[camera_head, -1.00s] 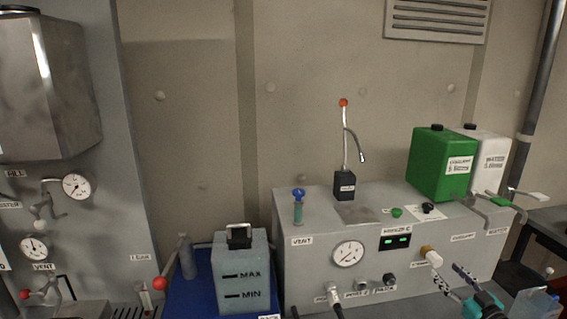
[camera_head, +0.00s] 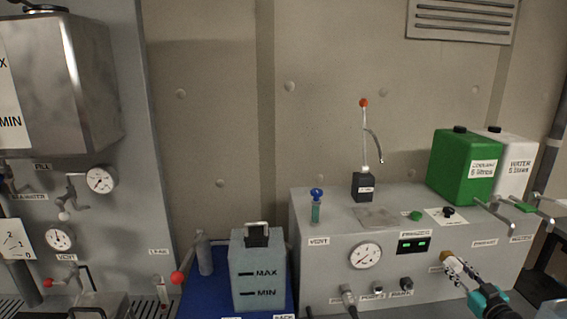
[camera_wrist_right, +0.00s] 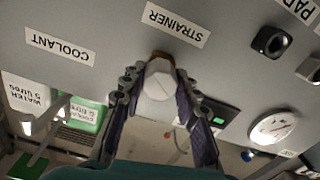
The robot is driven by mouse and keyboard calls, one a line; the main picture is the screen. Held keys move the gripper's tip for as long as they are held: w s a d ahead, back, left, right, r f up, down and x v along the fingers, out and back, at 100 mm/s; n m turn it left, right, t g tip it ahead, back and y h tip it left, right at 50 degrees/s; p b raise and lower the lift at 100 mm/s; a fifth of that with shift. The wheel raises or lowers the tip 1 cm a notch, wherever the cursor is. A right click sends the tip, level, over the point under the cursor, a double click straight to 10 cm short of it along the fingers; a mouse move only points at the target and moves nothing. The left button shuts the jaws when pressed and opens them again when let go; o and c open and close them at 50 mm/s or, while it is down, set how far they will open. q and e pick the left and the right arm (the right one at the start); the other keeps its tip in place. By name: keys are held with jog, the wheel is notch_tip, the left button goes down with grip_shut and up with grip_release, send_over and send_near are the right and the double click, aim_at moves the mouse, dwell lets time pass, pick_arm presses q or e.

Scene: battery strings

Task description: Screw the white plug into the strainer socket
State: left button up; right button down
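The white plug (camera_wrist_right: 158,86) is at the STRAINER label, with a brown ring (camera_wrist_right: 160,56) just behind it, against the grey panel. In the head view the brownish fitting (camera_head: 446,256) shows on the front of the grey console. My right gripper (camera_head: 460,268) is at it, coming from the lower right. In the right wrist view its two fingers (camera_wrist_right: 160,88) lie on either side of the plug, very close to it. Whether they press on it cannot be told. The socket's opening is hidden behind the plug. My left gripper is not in view.
The grey console (camera_head: 330,275) carries a gauge (camera_head: 365,256), a green display (camera_head: 414,246), knobs and a lever stand (camera_head: 363,186). A green coolant can (camera_head: 463,167) and a white water can (camera_head: 519,168) stand on top. A MAX/MIN tank (camera_head: 257,275) stands left.

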jog(key=m, duration=0.3)
jog(key=shift+b, duration=0.35)
jog(key=shift+m, duration=1.4)
jog(key=shift+m+b, duration=0.35)
jog(key=shift+m, duration=0.75)
jog(key=m, duration=0.3)
jog(key=shift+m, duration=0.3)
jog(key=m, duration=0.3)
jog(key=shift+w+b, duration=0.1)
jog(key=shift+b, duration=0.3)
jog(key=m, duration=0.2)
jog(key=shift+m, duration=0.4)
